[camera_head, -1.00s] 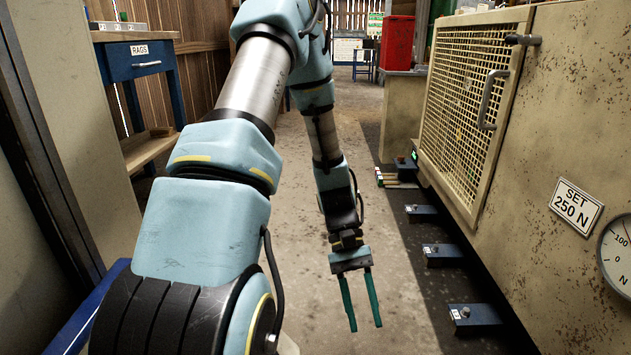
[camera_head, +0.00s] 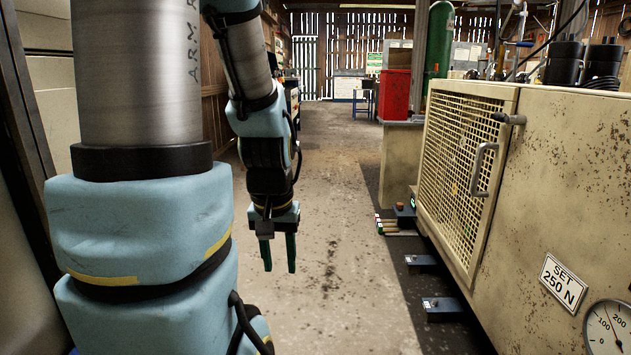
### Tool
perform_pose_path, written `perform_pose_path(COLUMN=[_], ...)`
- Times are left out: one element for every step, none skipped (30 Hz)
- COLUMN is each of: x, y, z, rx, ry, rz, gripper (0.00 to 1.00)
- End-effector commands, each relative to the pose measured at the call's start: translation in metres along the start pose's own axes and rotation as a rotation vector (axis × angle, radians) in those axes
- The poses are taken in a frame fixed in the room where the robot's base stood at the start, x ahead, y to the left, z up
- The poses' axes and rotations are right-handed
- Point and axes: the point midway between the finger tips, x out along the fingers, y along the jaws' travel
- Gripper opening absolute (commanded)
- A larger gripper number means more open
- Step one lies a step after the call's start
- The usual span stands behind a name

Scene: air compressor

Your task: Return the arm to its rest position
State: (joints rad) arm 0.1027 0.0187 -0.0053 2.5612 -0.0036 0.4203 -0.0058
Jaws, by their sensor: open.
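My arm, in light blue and metal, rises through the left part of the head view and folds down again at the middle left. My gripper (camera_head: 279,262) hangs from its end, pointing down above the bare concrete floor. Its two dark green fingers are apart with nothing between them. The gripper is clear of the machine on the right. The near part of my arm hides much of the left side.
A rusty beige compressor cabinet (camera_head: 560,150) with a mesh door (camera_head: 457,165), handle (camera_head: 482,170) and gauge (camera_head: 606,330) stands at right. Blue blocks (camera_head: 440,308) sit along its foot. A red box (camera_head: 395,95) and green cylinder (camera_head: 438,45) stand behind. The middle floor is free.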

Motion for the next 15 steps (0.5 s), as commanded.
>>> perform_pose_path(x=[-0.021, -0.026, -0.036, -0.043, -0.051, -0.062, -0.071, -0.08, -0.093, -0.102, -0.112, -0.124, -0.133, -0.142, -0.154], y=[0.0, 0.0, 0.0, 0.0, 0.0, 0.001, 0.001, 0.001, 0.001, 0.001, 0.001, 0.001, 0.001, 0.001, 0.001], z=[-0.003, -0.004, -0.005, -0.006, -0.007, -0.009, -0.01, -0.012, -0.013, -0.015, -0.016, -0.018, -0.019, -0.02, -0.022], rx=[0.0, 0.0, 0.0, 0.0, 0.001, 0.001, 0.001, 0.001, 0.001, 0.001, 0.001, 0.001, 0.001, 0.001, 0.001], ry=[0.0, -0.001, -0.001, -0.001, -0.001, -0.001, -0.001, -0.001, -0.001, -0.002, -0.002, -0.002, -0.002, -0.002, -0.002], rz=[0.0, 0.0, 0.0, 0.0, 0.0, 0.0, 0.001, 0.001, 0.001, 0.001, 0.001, 0.001, 0.001, 0.001, 0.001], gripper=[0.42, 0.42, 0.42, 0.42, 0.42, 0.42, 0.42, 0.42, 0.42, 0.42, 0.42, 0.42, 0.42, 0.42, 0.42])
